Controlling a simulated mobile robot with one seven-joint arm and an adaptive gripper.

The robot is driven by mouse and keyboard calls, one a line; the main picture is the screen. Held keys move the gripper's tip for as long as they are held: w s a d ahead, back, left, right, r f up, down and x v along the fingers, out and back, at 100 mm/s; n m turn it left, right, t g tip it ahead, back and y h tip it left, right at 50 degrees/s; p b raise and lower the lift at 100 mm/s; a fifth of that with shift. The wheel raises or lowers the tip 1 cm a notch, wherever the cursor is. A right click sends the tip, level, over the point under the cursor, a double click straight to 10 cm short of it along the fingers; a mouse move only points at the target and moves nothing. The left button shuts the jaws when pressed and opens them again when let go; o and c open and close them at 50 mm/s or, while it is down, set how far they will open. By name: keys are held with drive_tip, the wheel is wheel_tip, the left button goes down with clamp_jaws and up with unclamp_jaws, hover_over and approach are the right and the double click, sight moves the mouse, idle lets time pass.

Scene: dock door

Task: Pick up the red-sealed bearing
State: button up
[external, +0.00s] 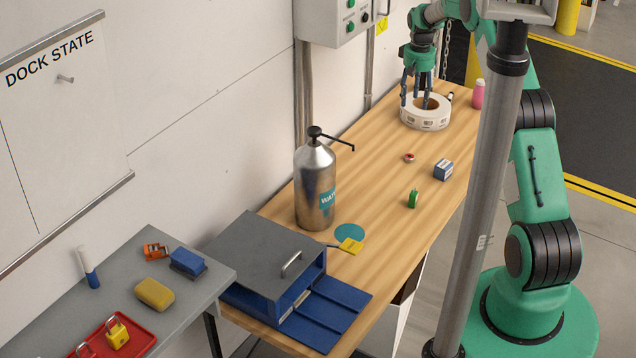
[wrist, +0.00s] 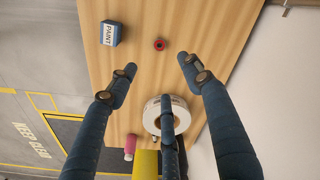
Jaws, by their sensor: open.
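The red-sealed bearing (external: 409,157) is a small ring lying on the wooden bench, in front of the label roll. In the wrist view it shows as a small red ring with a dark centre (wrist: 159,44), lying flat on the wood beyond my fingertips. My gripper (external: 417,92) is open and empty, with its fingers spread over the white label roll (external: 425,120) at the far end of the bench. In the wrist view my gripper (wrist: 163,86) has its fingers apart, and one finger covers part of the roll (wrist: 153,117). The bearing is apart from my fingers.
A blue-and-white paint box (external: 443,169) and a green item (external: 413,198) lie near the bearing. A pink bottle (external: 478,94) stands right of the roll. A steel water dispenser (external: 315,183) and a blue-grey cabinet (external: 268,264) stand nearer. The wood around the bearing is clear.

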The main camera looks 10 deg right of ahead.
wheel_tip(320, 180, down, 10)
drive_tip(key=w+d, duration=0.1)
drive_tip(key=w, duration=0.1)
drive_tip(key=shift+w+g, duration=0.25)
drive_tip(key=shift+g, duration=0.05)
drive_tip(key=shift+f, duration=0.15)
hover_over(409, 158)
drive_tip(key=w, duration=0.1)
drive_tip(key=shift+w+d+f+b, duration=0.1)
drive_tip(key=shift+f+b, duration=0.05)
drive_tip(key=shift+f, duration=2)
drive_tip(key=shift+w+d+f+b, duration=0.1)
drive_tip(key=shift+f+b, duration=0.05)
drive_tip(key=shift+f, duration=1.95)
drive_tip(key=shift+s+f+b, duration=0.15)
drive_tip(key=shift+f+b, duration=0.2)
drive_tip(key=shift+f, duration=2.25)
drive_tip(key=shift+c, duration=0.3)
drive_tip(key=c, duration=1.2)
